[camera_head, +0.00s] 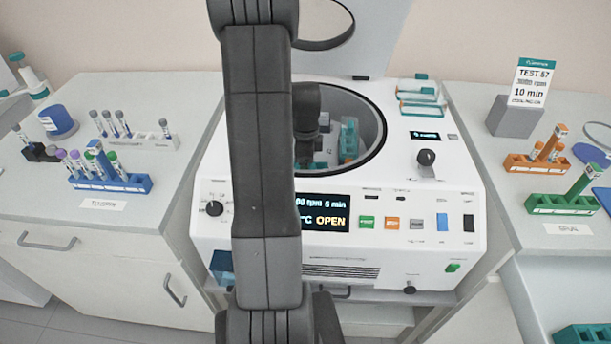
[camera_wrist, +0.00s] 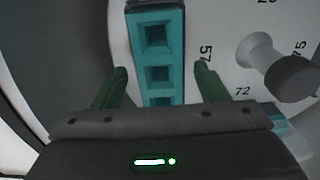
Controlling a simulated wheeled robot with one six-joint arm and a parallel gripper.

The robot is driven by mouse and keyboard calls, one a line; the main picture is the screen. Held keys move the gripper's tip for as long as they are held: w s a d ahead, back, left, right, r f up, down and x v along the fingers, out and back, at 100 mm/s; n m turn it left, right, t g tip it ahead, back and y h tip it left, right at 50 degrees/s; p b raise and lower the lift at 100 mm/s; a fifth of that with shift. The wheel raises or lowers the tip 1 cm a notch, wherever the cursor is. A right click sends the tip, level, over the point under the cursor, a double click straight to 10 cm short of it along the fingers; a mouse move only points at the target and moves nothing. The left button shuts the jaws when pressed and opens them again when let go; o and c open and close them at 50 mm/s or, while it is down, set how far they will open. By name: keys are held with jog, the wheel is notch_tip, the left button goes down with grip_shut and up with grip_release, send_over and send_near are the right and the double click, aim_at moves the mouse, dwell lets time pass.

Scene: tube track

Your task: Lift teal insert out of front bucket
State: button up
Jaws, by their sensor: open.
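The teal insert (camera_wrist: 158,100) is a narrow teal block with a row of square wells, upright in the picture in the wrist view. The wells that show look empty. My gripper (camera_wrist: 156,75) is open, with one green finger on each side of the insert and a visible gap on both sides. The insert's near end is hidden by my gripper body, and the bucket around it is hard to make out. In the head view, my arm reaches into the open centrifuge bowl and hides my fingers.
The pale rotor (camera_wrist: 225,20) carries printed numbers and a grey knob (camera_wrist: 291,77) right of my fingers. The centrifuge (camera_head: 455,190) has its lid raised and its display reads OPEN. Another teal piece (camera_head: 349,138) sits in the bowl's right side. Tube racks stand on both side counters.

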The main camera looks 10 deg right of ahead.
jog(key=c, duration=1.1)
jog(key=shift+o, duration=0.2)
notch_tip(320, 180, up, 10)
jog(key=shift+r, duration=0.1)
notch_tip(320, 180, up, 6)
jog(key=p, duration=0.5)
jog(key=shift+r, duration=0.15)
